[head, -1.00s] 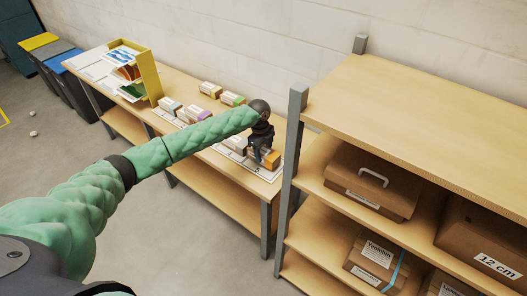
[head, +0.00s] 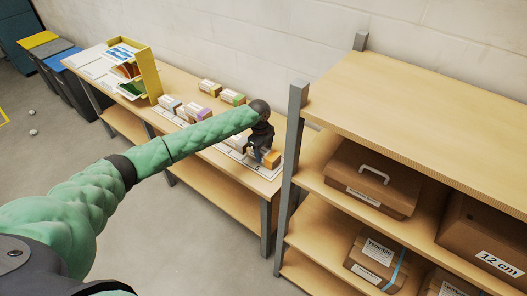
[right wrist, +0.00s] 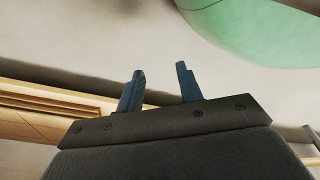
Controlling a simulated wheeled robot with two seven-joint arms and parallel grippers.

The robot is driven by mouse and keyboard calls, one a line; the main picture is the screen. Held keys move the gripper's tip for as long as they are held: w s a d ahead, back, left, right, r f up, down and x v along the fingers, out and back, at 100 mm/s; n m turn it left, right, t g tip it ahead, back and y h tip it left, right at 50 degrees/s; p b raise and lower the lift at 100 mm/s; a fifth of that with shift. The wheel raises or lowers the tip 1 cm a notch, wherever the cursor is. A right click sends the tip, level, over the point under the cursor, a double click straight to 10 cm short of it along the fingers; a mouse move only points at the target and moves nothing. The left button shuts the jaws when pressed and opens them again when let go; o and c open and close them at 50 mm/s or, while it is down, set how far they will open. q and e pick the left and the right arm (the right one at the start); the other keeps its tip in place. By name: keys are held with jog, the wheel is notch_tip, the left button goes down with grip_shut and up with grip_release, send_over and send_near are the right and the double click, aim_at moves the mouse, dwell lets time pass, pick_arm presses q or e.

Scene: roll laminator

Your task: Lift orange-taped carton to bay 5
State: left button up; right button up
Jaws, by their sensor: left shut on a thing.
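The orange-taped carton (head: 272,160) is a small box with an orange end, at the right end of the long wooden bench. My left gripper (head: 262,158) points down over it and is shut on it; the fingers hide part of the carton. Whether its base touches the white strip (head: 262,172) below is hard to tell. Bay numbers on the strip are too small to read, so I cannot pick out bay 5. In the right wrist view my right gripper (right wrist: 160,80) has its two blue fingers apart with nothing between them.
Several small cartons with coloured tape, such as a purple-taped one (head: 195,115), lie along the bench. A yellow rack (head: 148,75) stands farther left. A grey post (head: 295,125) and a wooden shelf unit (head: 420,110) with brown boxes stand close to the left gripper's right.

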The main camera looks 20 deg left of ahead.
pick_arm(q)
jog(key=shift+f, duration=0.1)
jog(key=o, duration=1.1)
jog(key=shift+o, duration=0.2)
pick_arm(e)
jog(key=shift+w+a, duration=0.1)
jog(key=shift+a, duration=0.1)
jog(key=shift+d, duration=0.1)
pick_arm(q)
jog(key=shift+w+a+r+b, duration=0.1)
jog(key=shift+r+b, duration=0.2)
jog(key=shift+b, duration=0.05)
jog(key=shift+a+r+b, duration=0.1)
jog(key=shift+r+b, duration=0.25)
jog(key=shift+r, duration=0.25)
jog(key=r, duration=0.2)
jog(key=r+b, duration=0.1)
jog(key=r, duration=0.1)
jog(key=shift+w+a+r, duration=0.1)
jog(key=shift+a+r, duration=0.1)
jog(key=shift+r, duration=0.05)
jog(key=shift+r+b, duration=0.4)
jog(key=shift+r, duration=0.3)
pick_arm(e)
jog(key=w+a+r, duration=0.2)
jog(key=w+r, duration=0.2)
jog(key=w, duration=0.1)
jog(key=shift+w, duration=0.15)
